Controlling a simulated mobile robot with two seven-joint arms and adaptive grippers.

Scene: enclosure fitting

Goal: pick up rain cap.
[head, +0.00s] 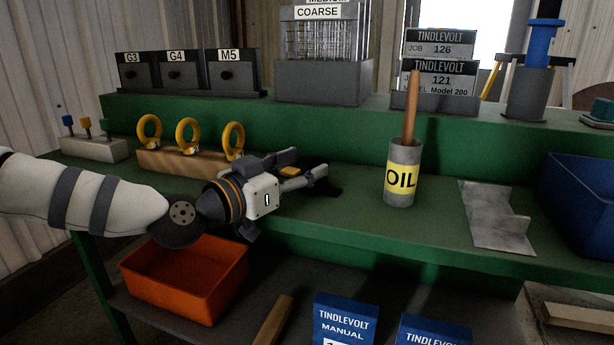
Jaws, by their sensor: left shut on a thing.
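My left gripper (318,181) reaches in from the left, low over the green bench top, with its fingers pointing right. It is shut on a small dark thing (334,190) at its fingertips. That thing is mostly hidden by the fingers, and I cannot make out its shape or tell whether it is the rain cap. I cannot tell whether it touches the bench. No other thing in view can be surely named as the rain cap. My right gripper is not in view.
An oil can (400,190) with a wooden handle stands right of the gripper. Beyond it are a bent grey metal sheet (490,222) and a blue bin (585,205). Yellow eyebolts (188,135) stand behind the arm. An orange bin (180,290) sits below.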

